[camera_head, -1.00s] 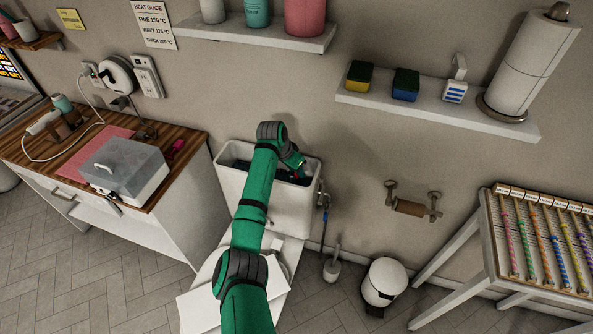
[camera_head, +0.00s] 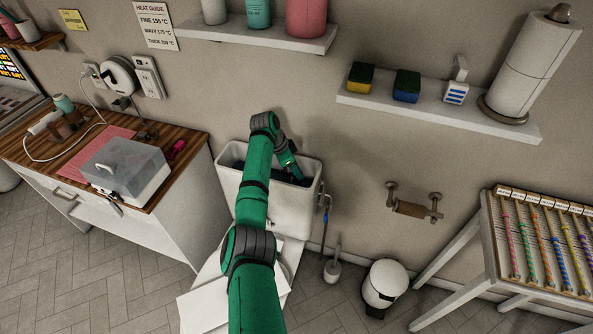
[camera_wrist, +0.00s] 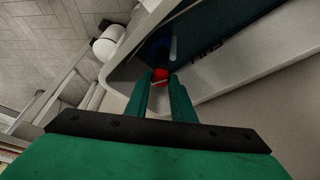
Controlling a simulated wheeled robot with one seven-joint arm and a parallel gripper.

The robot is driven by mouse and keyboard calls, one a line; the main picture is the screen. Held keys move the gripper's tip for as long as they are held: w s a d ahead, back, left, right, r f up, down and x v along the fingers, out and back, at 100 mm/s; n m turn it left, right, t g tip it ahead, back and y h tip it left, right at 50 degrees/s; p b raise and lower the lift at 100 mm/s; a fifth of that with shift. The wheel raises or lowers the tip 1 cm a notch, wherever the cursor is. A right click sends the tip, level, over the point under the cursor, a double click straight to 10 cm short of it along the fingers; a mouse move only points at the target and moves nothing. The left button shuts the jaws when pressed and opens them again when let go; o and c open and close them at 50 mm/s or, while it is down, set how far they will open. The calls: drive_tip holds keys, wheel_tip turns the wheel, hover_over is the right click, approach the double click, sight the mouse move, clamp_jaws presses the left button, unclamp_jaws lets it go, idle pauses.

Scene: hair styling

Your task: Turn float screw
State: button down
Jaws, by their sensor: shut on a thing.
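The float screw appears to be the small red knob (camera_wrist: 160,76) between my fingertips in the wrist view. My gripper (camera_wrist: 160,84) is shut on it, with one green finger on each side. A dark blue part sits just beyond the knob, with a pale upright tube (camera_wrist: 173,48) beside it. All this is inside the open white toilet tank (camera_head: 310,200), whose inside is dark. In the head view my arm reaches over the tank and my gripper (camera_head: 297,177) is down inside its right part; the fingertips and the screw are hidden there.
A wooden-topped cabinet (camera_head: 185,215) with a clear-lidded box (camera_head: 125,168) stands left of the tank. A shelf (camera_head: 440,110) with sponges is on the wall above right. A white bin (camera_head: 383,283) and toilet brush (camera_head: 332,268) stand on the floor to the right.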

drive_tip(key=shift+s, duration=0.1)
drive_tip(key=c, duration=1.5)
unclamp_jaws()
drive_tip(key=v, duration=1)
drive_tip(key=shift+a+r, duration=0.2)
drive_tip(key=shift+r, duration=0.15)
